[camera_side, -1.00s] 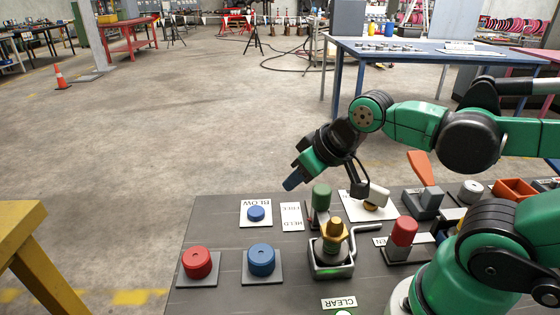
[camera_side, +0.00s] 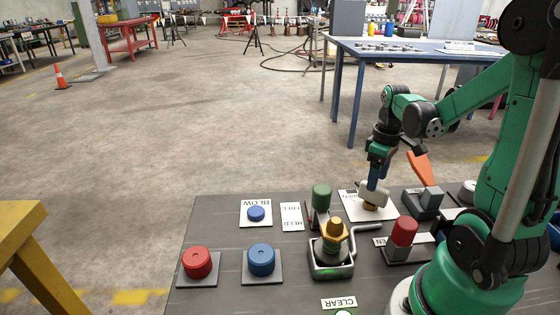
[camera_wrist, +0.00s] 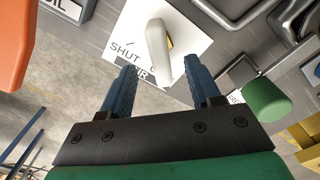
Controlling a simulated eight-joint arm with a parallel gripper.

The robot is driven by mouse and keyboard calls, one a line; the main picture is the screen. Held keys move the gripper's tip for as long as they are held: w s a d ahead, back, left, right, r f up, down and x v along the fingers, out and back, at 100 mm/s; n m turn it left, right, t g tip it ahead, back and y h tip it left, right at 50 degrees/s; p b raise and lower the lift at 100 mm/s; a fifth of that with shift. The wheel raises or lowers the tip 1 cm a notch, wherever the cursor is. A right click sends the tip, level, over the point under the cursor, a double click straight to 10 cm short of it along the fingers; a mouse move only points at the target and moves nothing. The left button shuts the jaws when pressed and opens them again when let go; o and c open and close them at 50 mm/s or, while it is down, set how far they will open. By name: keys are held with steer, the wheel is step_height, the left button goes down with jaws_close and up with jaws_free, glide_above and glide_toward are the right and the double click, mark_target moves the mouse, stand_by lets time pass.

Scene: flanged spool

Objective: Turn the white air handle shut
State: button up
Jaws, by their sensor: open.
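The white air handle (camera_wrist: 157,48) sits on a white plate (camera_wrist: 190,45) in the wrist view, with a brass part showing beside it. The plate reads "SHUT" to the left of the handle and "AIR" below; another word is mostly hidden by the handle. The handle's free end points down between my fingertips. My gripper (camera_wrist: 164,78) is open, a blue finger on each side of the handle, with gaps visible. In the side view my gripper (camera_side: 375,192) points down at the white handle (camera_side: 364,187) and partly hides it.
A green cylinder (camera_wrist: 267,100) is close to my right finger in the wrist view. An orange lever (camera_side: 421,168) rises right of my gripper in the side view. A brass-topped spool fixture (camera_side: 332,250) and a red knob (camera_side: 404,231) stand nearer the camera.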

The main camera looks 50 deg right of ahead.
mark_target(373, 194)
steer(key=shift+f, duration=1.6)
jaws_close()
